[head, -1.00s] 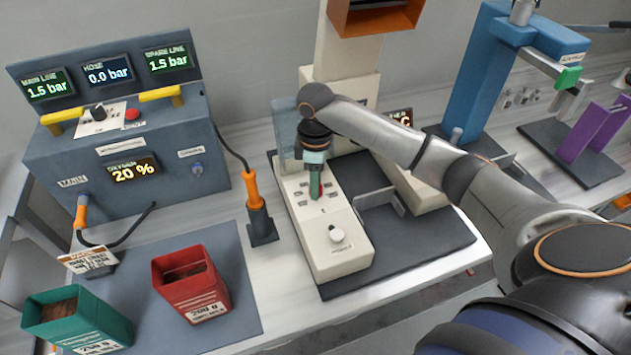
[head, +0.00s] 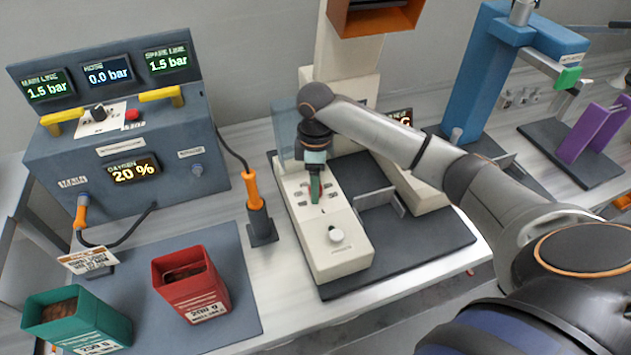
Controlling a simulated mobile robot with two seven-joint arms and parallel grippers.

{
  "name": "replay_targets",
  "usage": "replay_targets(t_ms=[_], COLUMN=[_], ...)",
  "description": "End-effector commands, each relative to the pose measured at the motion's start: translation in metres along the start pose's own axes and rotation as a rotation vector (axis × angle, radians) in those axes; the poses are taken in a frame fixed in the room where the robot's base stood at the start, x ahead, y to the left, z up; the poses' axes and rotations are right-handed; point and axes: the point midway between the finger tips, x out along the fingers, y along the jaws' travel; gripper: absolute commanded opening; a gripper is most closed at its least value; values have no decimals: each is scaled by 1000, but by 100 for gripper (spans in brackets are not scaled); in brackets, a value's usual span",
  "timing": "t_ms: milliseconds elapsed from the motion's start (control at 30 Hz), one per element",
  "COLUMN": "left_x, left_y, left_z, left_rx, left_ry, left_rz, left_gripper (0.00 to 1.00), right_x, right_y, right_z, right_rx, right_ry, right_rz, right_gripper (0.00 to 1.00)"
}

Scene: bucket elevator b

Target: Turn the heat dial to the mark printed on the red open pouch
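The red open pouch (head: 190,283) stands on the grey mat with dark contents and a white printed label (head: 208,310) that is too small to read surely. A long beige control box (head: 325,229) stands in the middle of the bench, with small printed marks around its far part. My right gripper (head: 316,190) points down at the marked far part of the box, at a dark green piece there. The gripper and arm hide the dial, and the finger gap is not clear. My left gripper is not in view.
A green open pouch (head: 78,322) and a small sign (head: 88,258) stand left of the red pouch. An orange-handled tool (head: 254,190) stands upright in a holder left of the box. A grey gauge console (head: 130,150) fills the back left. A blue press (head: 480,80) stands at right.

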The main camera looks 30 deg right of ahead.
Motion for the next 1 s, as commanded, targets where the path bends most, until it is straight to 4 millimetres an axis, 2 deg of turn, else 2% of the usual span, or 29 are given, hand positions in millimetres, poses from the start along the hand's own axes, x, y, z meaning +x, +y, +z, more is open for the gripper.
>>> replay_targets(t_ms=[233,367,800,1000], left_x=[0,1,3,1], left_y=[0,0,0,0], left_z=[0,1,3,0], left_rx=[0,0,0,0], left_ry=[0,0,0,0], left_rz=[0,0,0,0], left_gripper=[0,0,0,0], right_x=[-1,-12,-104,-122], right_y=[0,0,0,0], right_z=[0,-1,-1,0], right_rx=[0,-1,0,0], right_ry=[0,2,3,-1], right_rz=[-1,0,3,1], right_gripper=[69,69,69,69])
